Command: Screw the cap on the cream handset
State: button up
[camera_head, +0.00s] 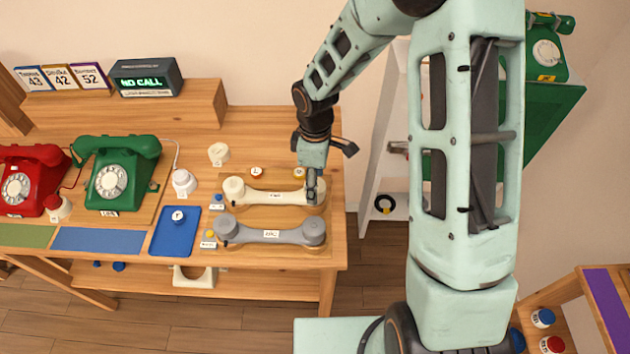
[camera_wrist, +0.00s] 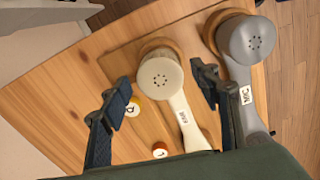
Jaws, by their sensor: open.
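The cream handset (camera_head: 275,197) lies on a wooden board on the table, above the grey handset (camera_head: 270,236). My gripper (camera_head: 312,190) is open over the handset's right end. In the wrist view the fingers of my gripper (camera_wrist: 160,92) stand either side of that end, with nothing clasped between them. I cannot tell whether the perforated face is a separate cap. A cream round piece (camera_head: 219,154) stands behind the board.
Small marked discs lie behind the cream handset, one yellow-rimmed (camera_wrist: 133,107) and one red-rimmed (camera_wrist: 160,152). A blue tray (camera_head: 163,239) holds a white knob. A green phone (camera_head: 117,174) and red phone (camera_head: 22,180) stand left. The table ends just right of the handsets.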

jog(key=shift+r, duration=0.1)
notch_tip(320, 180, up, 7)
jog(key=p, duration=0.5)
dwell(0.3)
dwell(0.4)
